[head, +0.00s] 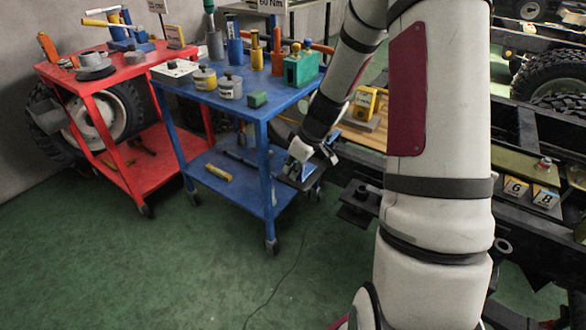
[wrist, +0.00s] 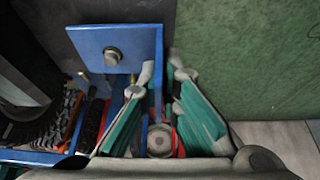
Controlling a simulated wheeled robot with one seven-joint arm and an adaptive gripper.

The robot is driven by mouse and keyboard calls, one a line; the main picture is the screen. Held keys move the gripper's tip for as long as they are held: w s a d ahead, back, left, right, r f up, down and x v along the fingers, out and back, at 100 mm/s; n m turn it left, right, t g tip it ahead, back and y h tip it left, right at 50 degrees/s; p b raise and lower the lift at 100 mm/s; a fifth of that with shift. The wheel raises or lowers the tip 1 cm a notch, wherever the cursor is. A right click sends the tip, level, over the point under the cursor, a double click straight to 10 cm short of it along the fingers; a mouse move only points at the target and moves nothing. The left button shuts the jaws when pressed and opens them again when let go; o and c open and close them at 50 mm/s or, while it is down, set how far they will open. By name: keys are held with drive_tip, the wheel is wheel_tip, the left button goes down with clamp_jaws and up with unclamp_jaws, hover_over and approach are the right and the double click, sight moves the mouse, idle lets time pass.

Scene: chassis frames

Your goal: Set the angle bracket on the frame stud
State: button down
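The angle bracket is a blue L-shaped piece (wrist: 95,42) with a round grey spot on its broad face, in the upper left of the wrist view. Its narrow flange lies between the teal-padded fingers of my gripper (wrist: 161,76), which look closed on it.
The blue cart (head: 236,104) carries jars, tools and a green box. A red cart (head: 118,75) and a tire (head: 118,112) stand at left. The dark chassis (head: 505,130) fills the right, partly hidden by my arm. Green floor (head: 200,270) is free in front, with a thin cable.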

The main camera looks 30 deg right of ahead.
drive_tip(key=shift+f+b, duration=0.45)
drive_tip(key=shift+b, duration=0.25)
idle(0.6)
drive_tip(key=c, duration=1.7)
unclamp_jaws()
drive_tip(key=shift+r, duration=0.2)
drive_tip(key=shift+r+p, duration=0.75)
drive_tip(key=shift+r, duration=0.6)
wheel_tip(320, 180, up, 5)
drive_tip(key=p, duration=0.3)
